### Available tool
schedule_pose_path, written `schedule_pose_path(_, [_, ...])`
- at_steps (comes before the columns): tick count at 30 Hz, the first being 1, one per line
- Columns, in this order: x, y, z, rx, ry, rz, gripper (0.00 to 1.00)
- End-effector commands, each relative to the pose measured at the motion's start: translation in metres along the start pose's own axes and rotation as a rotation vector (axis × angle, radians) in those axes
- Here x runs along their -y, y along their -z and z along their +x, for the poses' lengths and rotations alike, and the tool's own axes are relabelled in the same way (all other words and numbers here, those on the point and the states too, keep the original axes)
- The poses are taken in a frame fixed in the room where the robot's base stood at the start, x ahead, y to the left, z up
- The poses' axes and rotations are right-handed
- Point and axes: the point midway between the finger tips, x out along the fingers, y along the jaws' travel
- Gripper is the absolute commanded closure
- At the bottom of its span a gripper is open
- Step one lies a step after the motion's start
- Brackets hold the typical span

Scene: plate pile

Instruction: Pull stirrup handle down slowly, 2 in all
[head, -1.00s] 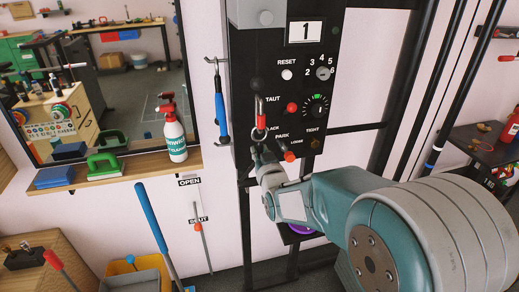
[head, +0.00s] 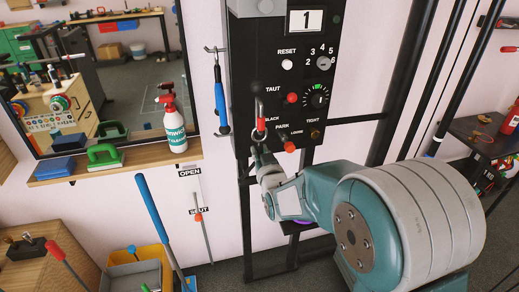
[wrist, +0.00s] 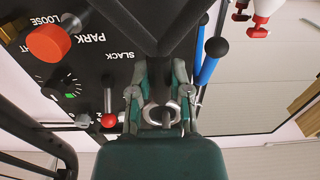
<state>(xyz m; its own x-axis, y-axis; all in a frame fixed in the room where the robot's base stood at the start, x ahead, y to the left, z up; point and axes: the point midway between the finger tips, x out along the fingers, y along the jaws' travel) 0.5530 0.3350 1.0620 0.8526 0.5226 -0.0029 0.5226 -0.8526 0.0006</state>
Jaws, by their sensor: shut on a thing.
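The stirrup handle hangs at the left side of the black panel (head: 238,80). My gripper (head: 259,148) reaches up from below and is shut on the handle. In the wrist view my gripper (wrist: 160,88) has a teal finger on each side of the dark bar. The grip hides part of the handle. The counter window (head: 307,20) reads 1.
A blue-handled tool (head: 221,103) hangs to the left. A shelf (head: 135,166) holds a spray bottle (head: 176,124) and brushes.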

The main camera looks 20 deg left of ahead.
Motion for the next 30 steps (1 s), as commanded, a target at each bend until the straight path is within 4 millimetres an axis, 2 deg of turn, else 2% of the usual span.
schedule_pose_path(10, [0.000, 0.020, -0.001, 0.004, 0.000, 0.000, 1.00])
schedule_pose_path(21, [-0.001, 0.023, -0.001, 0.006, 0.000, 0.000, 1.00])
schedule_pose_path(30, [-0.001, 0.043, -0.001, 0.004, 0.000, 0.000, 1.00])
